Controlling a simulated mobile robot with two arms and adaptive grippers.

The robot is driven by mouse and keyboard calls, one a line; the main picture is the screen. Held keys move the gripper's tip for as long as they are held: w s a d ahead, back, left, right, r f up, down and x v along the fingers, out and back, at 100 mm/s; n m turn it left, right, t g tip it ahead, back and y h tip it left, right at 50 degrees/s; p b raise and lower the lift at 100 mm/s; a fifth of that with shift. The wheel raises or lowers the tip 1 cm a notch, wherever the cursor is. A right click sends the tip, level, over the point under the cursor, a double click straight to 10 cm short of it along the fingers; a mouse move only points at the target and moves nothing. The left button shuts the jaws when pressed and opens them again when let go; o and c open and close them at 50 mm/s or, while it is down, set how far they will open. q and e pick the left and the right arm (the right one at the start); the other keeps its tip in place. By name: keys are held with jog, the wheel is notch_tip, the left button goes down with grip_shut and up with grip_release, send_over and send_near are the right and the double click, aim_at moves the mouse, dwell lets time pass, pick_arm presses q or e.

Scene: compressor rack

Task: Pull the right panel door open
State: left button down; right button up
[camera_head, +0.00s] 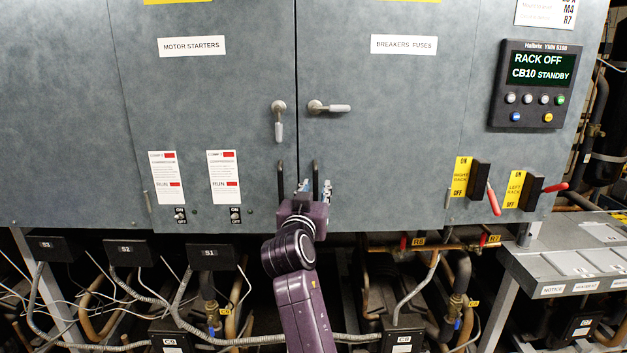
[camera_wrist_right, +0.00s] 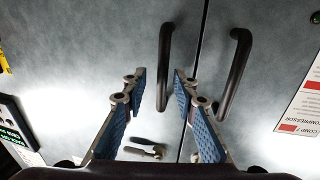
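The right panel door (camera_head: 390,170), labelled BREAKERS FUSES, is flush with the left panel door (camera_head: 200,100). Its dark vertical pull handle (camera_head: 315,178) is by the seam; the left door's similar handle (camera_head: 281,180) is across it. The right door's lever (camera_head: 330,107) is horizontal and the left door's lever (camera_head: 279,120) points down. My right gripper (camera_head: 312,188) is in front of the handles. In the wrist view, which is upside down, my right gripper (camera_wrist_right: 158,90) is open, with the right door's handle (camera_wrist_right: 165,68) appearing between its blue-padded fingers; contact is not visible. My left gripper is out of view.
A display panel (camera_head: 537,85) reading RACK OFF and red-handled switches (camera_head: 493,200) are on the right. A grey shelf (camera_head: 575,260) juts out at the lower right. Pipes and cables (camera_head: 180,310) fill the space below the cabinet.

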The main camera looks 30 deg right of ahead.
jog(key=shift+x, duration=0.8)
jog(key=shift+c, duration=0.3)
jog(key=shift+a, duration=0.1)
grip_shut()
